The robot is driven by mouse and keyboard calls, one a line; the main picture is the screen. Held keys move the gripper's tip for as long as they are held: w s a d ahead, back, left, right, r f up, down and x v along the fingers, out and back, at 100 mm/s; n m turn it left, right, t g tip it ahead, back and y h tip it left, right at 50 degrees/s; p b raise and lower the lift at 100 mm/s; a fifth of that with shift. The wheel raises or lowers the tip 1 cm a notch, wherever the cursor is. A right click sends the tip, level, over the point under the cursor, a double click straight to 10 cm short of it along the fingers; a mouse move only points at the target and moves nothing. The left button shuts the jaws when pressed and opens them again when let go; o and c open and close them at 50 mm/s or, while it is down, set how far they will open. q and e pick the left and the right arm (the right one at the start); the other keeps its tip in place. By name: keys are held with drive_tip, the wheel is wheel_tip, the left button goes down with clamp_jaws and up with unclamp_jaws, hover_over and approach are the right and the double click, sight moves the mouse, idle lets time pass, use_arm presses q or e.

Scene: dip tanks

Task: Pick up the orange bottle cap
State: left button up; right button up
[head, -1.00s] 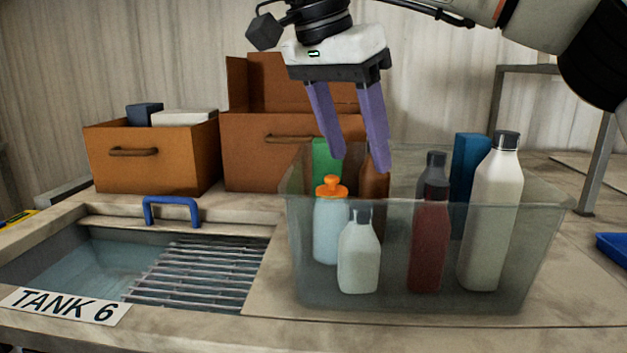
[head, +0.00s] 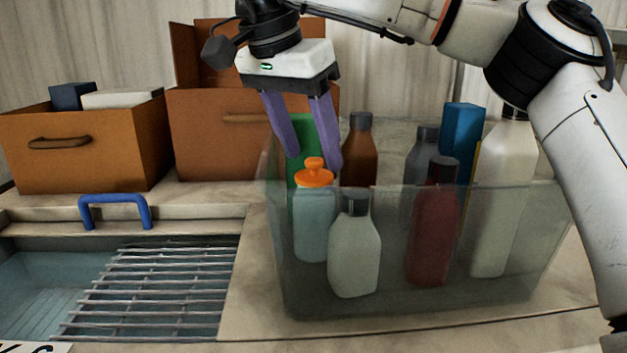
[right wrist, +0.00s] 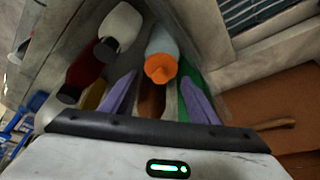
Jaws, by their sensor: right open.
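The orange bottle cap (head: 314,173) sits on a pale blue bottle (head: 313,225) standing at the left end of the clear bin (head: 300,300). My right gripper (head: 314,163) is open, with its two purple fingers pointing down into the bin. In the head view its fingertips are at about the cap's height and appear just behind it. In the right wrist view the cap (right wrist: 161,68) lies ahead of the gap between the purple fingers (right wrist: 157,95), with nothing held. My left gripper is not in view.
A white bottle (head: 354,250), a red bottle (head: 432,230), a brown bottle (head: 358,155), a tall cream bottle (head: 497,210) and a green item (head: 303,130) crowd the bin. A tank with a metal grate (head: 150,285) lies left. Orange boxes (head: 85,150) stand behind.

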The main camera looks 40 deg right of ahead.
sight(314, 159)
drive_tip(key=x, duration=0.3)
drive_tip(key=shift+f, duration=0.1)
drive_tip(key=c, duration=0.8)
